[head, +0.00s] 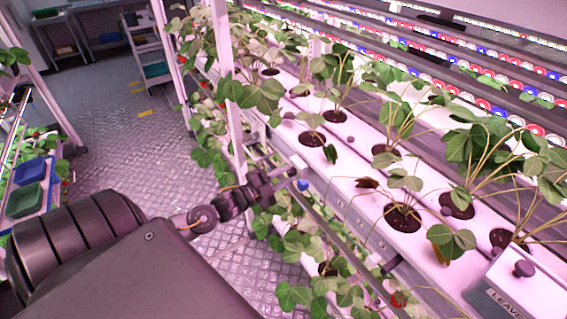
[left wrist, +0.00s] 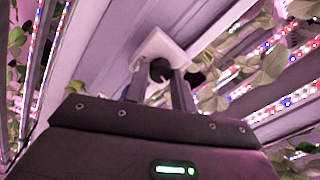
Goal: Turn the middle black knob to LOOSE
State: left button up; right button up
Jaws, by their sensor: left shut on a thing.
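My left gripper (head: 292,178) reaches to the front edge of the white planting rack in the head view. In the left wrist view its two fingers (left wrist: 159,88) stand on either side of a black knob (left wrist: 160,70) and are shut on it. This knob sits on a white mount (left wrist: 158,46). No LOOSE marking can be read on it, and in the head view the gripper hides the knob. Another dark knob (head: 523,268) stands on a white box (head: 530,290) at the lower right, with a partly cut-off label starting "LEAVE". My right gripper is not in view.
Strawberry plants grow from round holes along the white rack (head: 345,165), with more leaves and red berries below its edge. A white upright post (head: 228,100) stands close beyond my gripper. Blue and green bins (head: 25,200) stand at left.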

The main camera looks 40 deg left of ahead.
pick_arm(q)
jog(key=shift+n, duration=0.5)
jog(key=o, duration=1)
jog(key=b+v, duration=0.2)
jog(key=v, duration=0.8)
jog(key=shift+s, duration=0.4)
jog(key=shift+a+f, duration=0.1)
